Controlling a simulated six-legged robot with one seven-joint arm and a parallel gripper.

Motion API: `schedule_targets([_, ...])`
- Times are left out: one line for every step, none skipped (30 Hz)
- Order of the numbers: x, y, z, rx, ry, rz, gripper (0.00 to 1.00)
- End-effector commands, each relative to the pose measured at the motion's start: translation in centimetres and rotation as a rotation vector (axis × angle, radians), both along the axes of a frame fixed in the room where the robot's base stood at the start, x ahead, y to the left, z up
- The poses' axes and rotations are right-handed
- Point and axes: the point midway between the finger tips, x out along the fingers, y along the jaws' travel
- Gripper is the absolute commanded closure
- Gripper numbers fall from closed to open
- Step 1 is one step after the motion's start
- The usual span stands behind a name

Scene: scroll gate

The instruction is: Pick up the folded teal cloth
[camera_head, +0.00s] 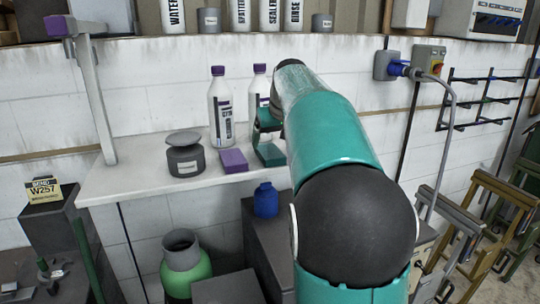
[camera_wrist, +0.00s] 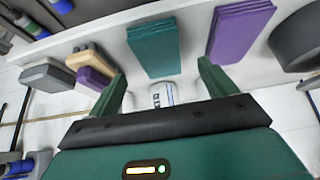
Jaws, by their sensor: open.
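The folded teal cloth (camera_wrist: 154,48) lies flat on the pale shelf, beyond my fingertips in the wrist view. In the head view the teal cloth (camera_head: 271,156) shows on the shelf, partly covered by my arm. My gripper (camera_wrist: 160,76) is open and empty, its two green fingers spread apart, with the cloth between their directions and apart from them. In the head view my gripper (camera_head: 262,133) is just above and behind the cloth, partly hidden by my arm.
A folded purple cloth (camera_head: 233,160) lies beside the teal one. A dark lidded jar (camera_head: 185,155) stands further left. White bottles (camera_head: 221,108) stand at the back near the wall. A shelf post (camera_head: 95,95) rises at the left.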

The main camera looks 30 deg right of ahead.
Motion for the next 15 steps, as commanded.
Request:
schedule_targets([0.2,0.0,-0.2,0.001,0.0,0.0,0.16])
schedule_targets([0.2,-0.1,-0.3,0.001,0.0,0.0,0.16])
schedule_targets([0.4,-0.2,-0.5,0.0,0.0,0.0,0.16])
schedule_targets([0.5,-0.2,-0.8,0.0,0.0,0.0,0.16])
schedule_targets([0.7,-0.3,-1.0,0.0,0.0,0.0,0.16])
schedule_targets([1.0,-0.4,-1.5,0.001,0.001,0.0,0.16])
schedule_targets([1.3,-0.5,-1.8,0.001,0.002,0.0,0.16])
schedule_targets([1.6,-0.6,-2.2,0.001,0.002,0.0,0.16])
schedule_targets([2.0,-0.7,-2.7,0.002,0.002,0.0,0.16])
schedule_targets([2.2,-0.8,-3.2,0.002,0.002,0.0,0.16])
schedule_targets([2.4,-0.8,-3.5,0.002,0.002,0.0,0.16])
schedule_targets([2.7,-0.9,-3.9,0.002,0.001,0.0,0.16])
schedule_targets([2.8,-1.0,-4.2,0.001,0.0,0.0,0.16])
schedule_targets([2.9,-1.0,-4.3,0.0,-0.001,-0.001,0.16])
schedule_targets([3.0,-1.0,-4.5,0.0,-0.001,-0.001,0.16])
